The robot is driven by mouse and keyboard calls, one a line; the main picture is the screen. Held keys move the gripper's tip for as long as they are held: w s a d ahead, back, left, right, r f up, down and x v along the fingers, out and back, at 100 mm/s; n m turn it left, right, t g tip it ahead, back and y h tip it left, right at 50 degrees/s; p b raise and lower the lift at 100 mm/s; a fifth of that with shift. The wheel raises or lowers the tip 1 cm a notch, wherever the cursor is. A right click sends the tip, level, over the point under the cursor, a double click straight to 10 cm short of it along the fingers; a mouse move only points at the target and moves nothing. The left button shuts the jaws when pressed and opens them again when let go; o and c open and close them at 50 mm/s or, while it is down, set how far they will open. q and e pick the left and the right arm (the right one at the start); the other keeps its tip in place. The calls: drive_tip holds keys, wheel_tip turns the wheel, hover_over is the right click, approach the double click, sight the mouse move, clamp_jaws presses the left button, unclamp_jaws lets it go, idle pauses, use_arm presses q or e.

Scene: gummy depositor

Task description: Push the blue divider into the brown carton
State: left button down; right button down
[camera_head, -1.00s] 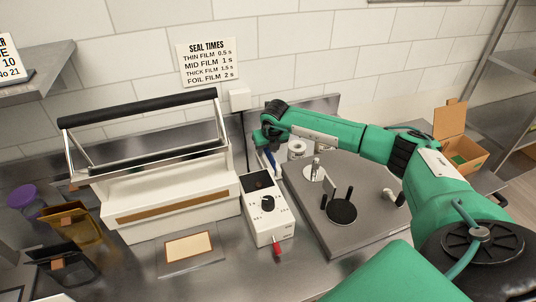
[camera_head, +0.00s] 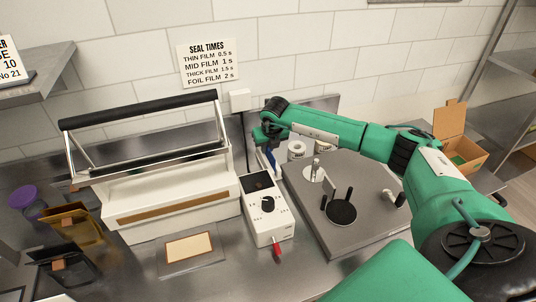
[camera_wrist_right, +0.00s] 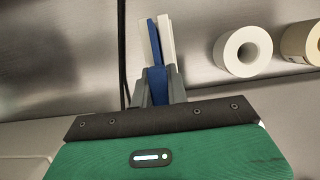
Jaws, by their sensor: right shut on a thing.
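My right gripper (camera_head: 268,155) reaches in from the right and hangs near the back wall, behind the grey plate. In the right wrist view it (camera_wrist_right: 156,60) is shut on a thin blue strip, which looks like the blue divider (camera_wrist_right: 154,45). The strip points away from the gripper, between two pale strips. In the head view the divider is small and mostly hidden by the gripper. My left gripper is not in view.
A white sealer with a black handle (camera_head: 140,110) stands at left, with a control box (camera_head: 266,212) beside it. The grey plate (camera_head: 310,205) carries a black disc with posts. White rolls (camera_head: 297,149) stand near the gripper. Pouches (camera_head: 77,225) sit front left.

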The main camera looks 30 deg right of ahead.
drive_tip(key=shift+r+p, duration=0.8)
drive_tip(key=shift+r, duration=1.2)
drive_tip(key=shift+r, duration=0.15)
drive_tip(key=shift+r+p, duration=1.05)
drive_tip(key=shift+r, duration=1.35)
drive_tip(key=c, duration=2.1)
unclamp_jaws()
clamp_jaws()
